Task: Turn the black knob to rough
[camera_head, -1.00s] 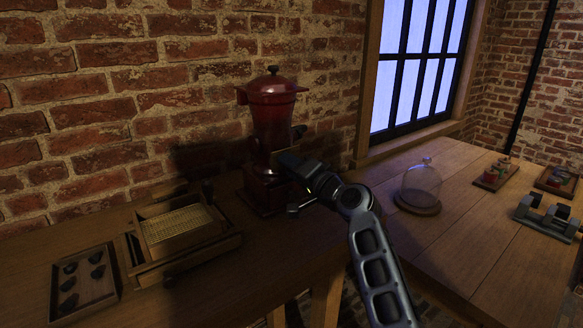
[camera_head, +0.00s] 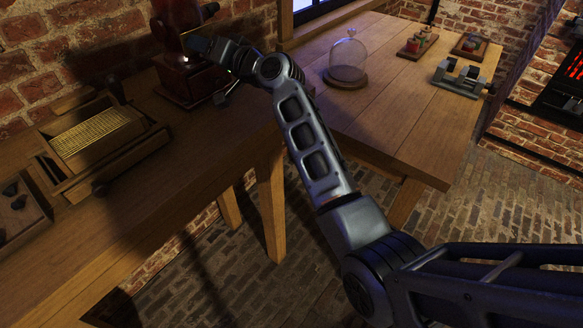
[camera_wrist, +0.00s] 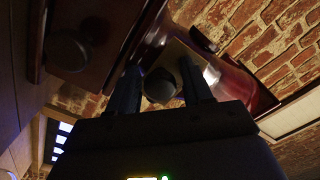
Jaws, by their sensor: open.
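The red grinder (camera_head: 186,84) stands on the left wooden table in the head view, its top cut off by the frame. In the wrist view its red body (camera_wrist: 240,84) lies tilted across the upper right. A dark round knob (camera_wrist: 160,86) sits between the fingers of my gripper (camera_wrist: 161,89), one finger on each side. The fingers look apart, and I cannot tell whether either touches the knob. My gripper (camera_head: 200,44) is beside the grinder in the head view, where the arm hides the knob. No setting marks are readable.
A second round knob (camera_wrist: 67,51) shows in the wrist view. A wooden box with a yellow mesh (camera_head: 98,132) stands left of the grinder. A glass dome (camera_head: 348,60) and a grey metal holder (camera_head: 460,78) stand on the right table, with bare boards between.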

